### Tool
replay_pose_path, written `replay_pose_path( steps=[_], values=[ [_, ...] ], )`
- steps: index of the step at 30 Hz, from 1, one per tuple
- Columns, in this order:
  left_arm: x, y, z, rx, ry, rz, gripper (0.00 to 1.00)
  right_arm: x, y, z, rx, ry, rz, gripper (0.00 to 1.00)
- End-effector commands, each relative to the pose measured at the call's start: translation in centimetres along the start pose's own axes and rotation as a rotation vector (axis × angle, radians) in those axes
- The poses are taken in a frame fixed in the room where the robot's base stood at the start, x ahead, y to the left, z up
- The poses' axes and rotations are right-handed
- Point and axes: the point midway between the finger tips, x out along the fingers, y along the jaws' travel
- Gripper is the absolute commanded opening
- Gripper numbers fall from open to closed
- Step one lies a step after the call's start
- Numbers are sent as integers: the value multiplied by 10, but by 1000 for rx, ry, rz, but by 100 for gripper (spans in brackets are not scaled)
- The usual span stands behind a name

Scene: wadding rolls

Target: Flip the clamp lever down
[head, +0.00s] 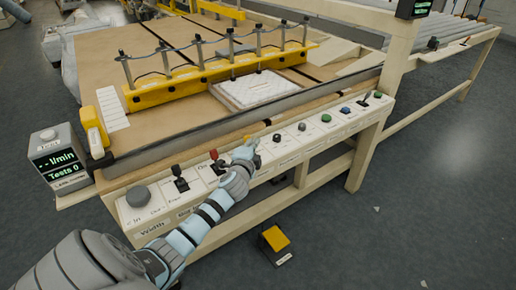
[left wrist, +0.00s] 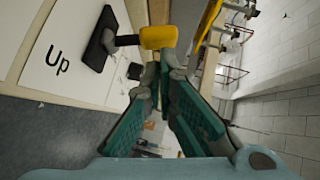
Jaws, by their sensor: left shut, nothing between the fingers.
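The clamp lever (left wrist: 158,37) has a yellow knob on a grey stem from a black slotted base, with the label "Up" beside it in the left wrist view. In the head view its yellow knob (head: 247,137) shows just past my left fingertips on the white control panel. My left gripper (head: 245,150) is shut and empty. In the left wrist view its fingertips (left wrist: 172,68) meet right beside the knob; I cannot tell whether they touch it. The lever's base is hidden behind the gripper in the head view. My right gripper is not in view.
The control panel also carries a red-knobbed lever (head: 214,155), another lever (head: 180,178), a grey dial (head: 138,196) and coloured buttons. A yellow clamp bar (head: 220,72) and a white pad (head: 254,88) lie on the table behind. A yellow-topped pedal (head: 275,239) stands on the floor.

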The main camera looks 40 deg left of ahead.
Motion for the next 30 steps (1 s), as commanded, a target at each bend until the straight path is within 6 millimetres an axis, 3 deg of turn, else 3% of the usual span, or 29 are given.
replay_pose_path(
  steps=[22,26,30],
  values=[
    [1,-2,0,1,1,-2,0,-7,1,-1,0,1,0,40],
    [-7,-4,-10,0,3,0,0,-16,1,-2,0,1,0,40],
    [-25,-9,-34,-2,7,1,0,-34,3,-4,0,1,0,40]
  ],
)
